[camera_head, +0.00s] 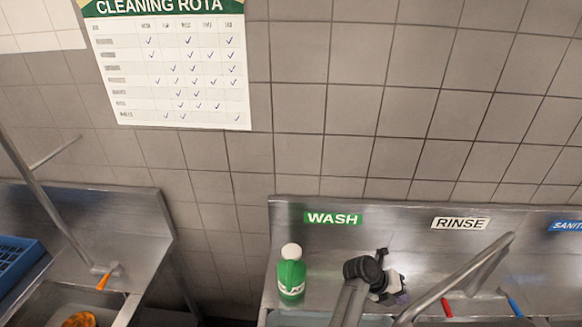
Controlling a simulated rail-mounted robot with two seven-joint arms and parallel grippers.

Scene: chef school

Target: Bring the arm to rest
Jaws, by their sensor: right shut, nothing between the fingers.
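My right gripper (391,287) shows at the lower middle, over the steel ledge of the wash sink, right of the green bottle and apart from it. It is small and partly covered by my own dark wrist. It is shut with nothing held. My left gripper is not in view. A green bottle (291,275) with a white cap stands upright on the ledge below the WASH sign.
The steel sink unit (385,215) has WASH (333,218) and RINSE (460,223) labels. A slanting metal tap (463,278) rises right of my gripper, near red (447,307) and blue (515,306) levers. A blue rack (15,262) sits left. The tiled wall is behind.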

